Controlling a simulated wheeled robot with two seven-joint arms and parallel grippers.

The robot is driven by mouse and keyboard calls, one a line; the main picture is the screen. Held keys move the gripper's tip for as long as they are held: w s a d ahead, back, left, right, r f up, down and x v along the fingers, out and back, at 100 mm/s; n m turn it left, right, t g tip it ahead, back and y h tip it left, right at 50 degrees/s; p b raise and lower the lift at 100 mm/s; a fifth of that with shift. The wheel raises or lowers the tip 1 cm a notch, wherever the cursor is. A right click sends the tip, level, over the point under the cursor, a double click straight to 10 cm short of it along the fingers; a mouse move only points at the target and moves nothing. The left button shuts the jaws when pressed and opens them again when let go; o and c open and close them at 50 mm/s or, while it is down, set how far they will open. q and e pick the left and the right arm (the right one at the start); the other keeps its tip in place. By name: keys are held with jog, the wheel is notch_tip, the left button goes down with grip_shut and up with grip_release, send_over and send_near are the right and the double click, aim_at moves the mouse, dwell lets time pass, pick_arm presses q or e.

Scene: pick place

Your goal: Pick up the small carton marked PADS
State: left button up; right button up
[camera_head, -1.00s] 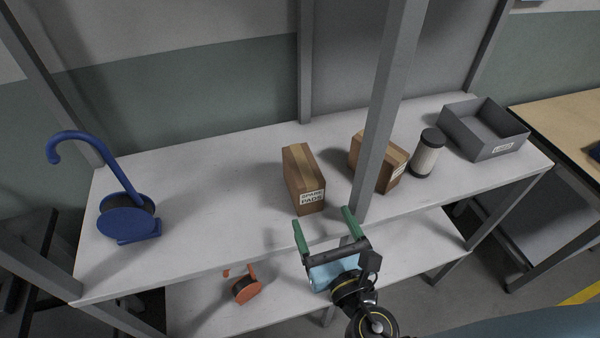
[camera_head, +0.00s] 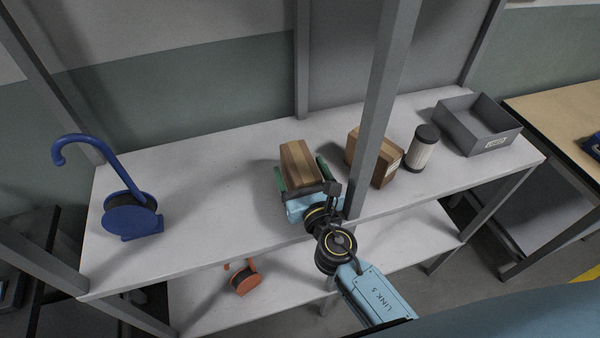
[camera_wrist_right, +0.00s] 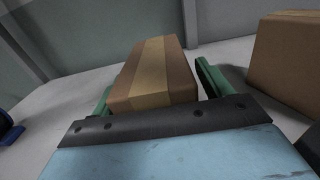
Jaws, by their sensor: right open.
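The small brown carton (camera_head: 298,160) with a tan tape strip stands on the upper shelf. Its PADS label is hidden behind my gripper now. My right gripper (camera_head: 301,172) is open, with one green finger on each side of the carton. In the right wrist view the carton (camera_wrist_right: 154,75) stands between the fingers, and a gap shows beside the right finger (camera_wrist_right: 218,80). The left finger is mostly hidden behind the gripper's dark bar and the carton. My left gripper is not in view.
A grey upright post (camera_head: 381,100) stands close right of my gripper. A second carton (camera_head: 368,160), a dark-capped canister (camera_head: 422,148) and a grey bin (camera_head: 478,128) are right of it. A blue hooked object (camera_head: 128,218) stands left; an orange object (camera_head: 243,279) sits on the lower shelf.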

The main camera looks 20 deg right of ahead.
jog(key=c, duration=1.2)
jog(key=shift+r, duration=0.15)
